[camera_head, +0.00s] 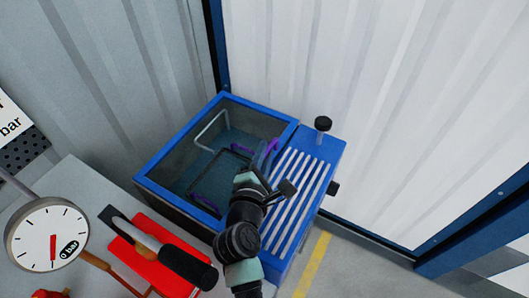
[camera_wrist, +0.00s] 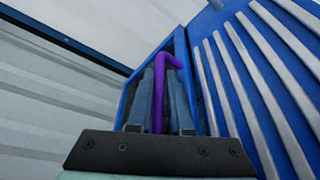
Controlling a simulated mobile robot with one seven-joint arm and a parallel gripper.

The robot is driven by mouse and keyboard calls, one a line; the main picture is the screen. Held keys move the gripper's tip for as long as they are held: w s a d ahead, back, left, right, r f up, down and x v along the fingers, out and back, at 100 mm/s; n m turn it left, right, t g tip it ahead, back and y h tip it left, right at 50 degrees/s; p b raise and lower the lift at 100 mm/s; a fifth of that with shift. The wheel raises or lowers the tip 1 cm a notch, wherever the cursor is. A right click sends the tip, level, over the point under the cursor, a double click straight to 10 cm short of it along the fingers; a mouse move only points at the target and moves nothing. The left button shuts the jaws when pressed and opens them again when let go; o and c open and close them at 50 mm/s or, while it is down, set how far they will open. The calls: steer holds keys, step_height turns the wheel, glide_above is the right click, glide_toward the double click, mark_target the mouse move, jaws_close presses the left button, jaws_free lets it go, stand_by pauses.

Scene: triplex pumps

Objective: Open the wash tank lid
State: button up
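The wash tank (camera_head: 170,153) has a blue rim and stands in the corner. A grey, see-through surface lies within its rim; I cannot tell how the lid sits. A silver U-shaped handle (camera_head: 212,130) shows near the back left of the tank. A black frame shows lower in the tank, with a purple bar (camera_head: 205,204) at its near left. My gripper (camera_head: 267,155) is at the tank's right rim. In the wrist view, its two fingers (camera_wrist: 160,90) are close together on a bent purple bar (camera_wrist: 158,75). What that bar is fixed to is hidden.
A blue slatted drain board (camera_head: 318,165) with a black knob (camera_head: 323,123) adjoins the tank's right side. Corrugated walls stand close behind. At the lower left are a pressure gauge (camera_head: 45,235) and a red tray (camera_head: 145,262) with a black-handled tool.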

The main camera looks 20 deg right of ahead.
jaws_close()
stand_by(1.0)
steer(key=shift+r, duration=0.1)
